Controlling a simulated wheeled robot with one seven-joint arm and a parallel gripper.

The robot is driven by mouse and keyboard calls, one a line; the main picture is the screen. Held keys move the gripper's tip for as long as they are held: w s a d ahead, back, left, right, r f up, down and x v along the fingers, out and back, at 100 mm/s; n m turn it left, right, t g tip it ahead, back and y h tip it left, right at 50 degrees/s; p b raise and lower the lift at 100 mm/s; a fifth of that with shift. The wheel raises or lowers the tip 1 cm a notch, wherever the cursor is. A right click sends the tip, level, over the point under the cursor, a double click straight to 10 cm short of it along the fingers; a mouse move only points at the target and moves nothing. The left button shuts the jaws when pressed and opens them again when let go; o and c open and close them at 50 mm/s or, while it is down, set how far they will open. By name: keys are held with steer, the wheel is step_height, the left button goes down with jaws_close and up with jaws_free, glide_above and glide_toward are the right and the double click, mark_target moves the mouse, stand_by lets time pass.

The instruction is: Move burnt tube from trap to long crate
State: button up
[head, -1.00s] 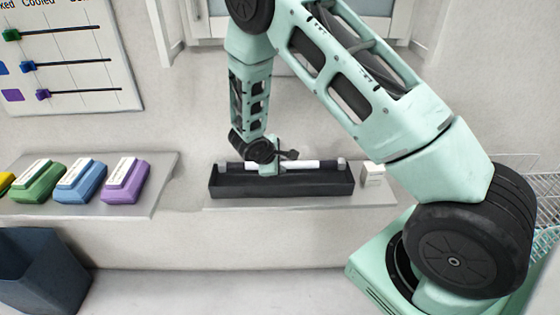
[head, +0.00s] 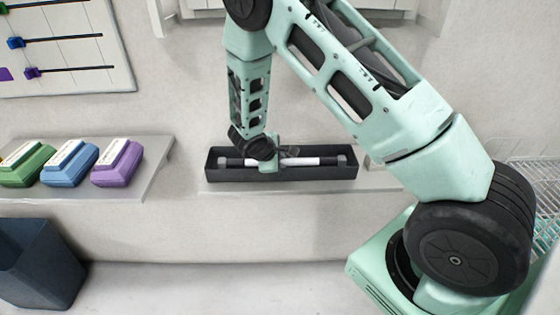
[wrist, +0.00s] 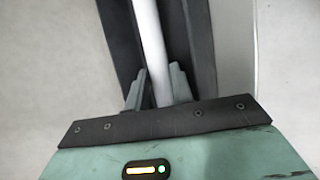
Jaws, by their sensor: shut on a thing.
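The tube (head: 305,161) is white with dark parts toward its ends and lies level, left to right, in the head view. My gripper (head: 268,163) is shut on it near its middle. The long dark crate (head: 285,177) stands on a shelf against the wall. The tube shows within the crate's open top; whether it touches the floor is not clear. In the wrist view the pale tube (wrist: 148,45) runs between my gripper's fingers (wrist: 158,85), with the dark crate (wrist: 118,40) on both sides of it. I cannot make out a separate trap.
A left shelf (head: 150,170) bears purple (head: 118,163), blue (head: 70,164) and green (head: 27,165) blocks. A dark bin (head: 38,265) stands below it. A slider board (head: 100,75) hangs above. A wire rack (head: 540,185) is at the right, beyond my arm.

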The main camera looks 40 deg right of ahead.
steer(key=o, duration=0.9)
steer(key=shift+c, duration=0.2)
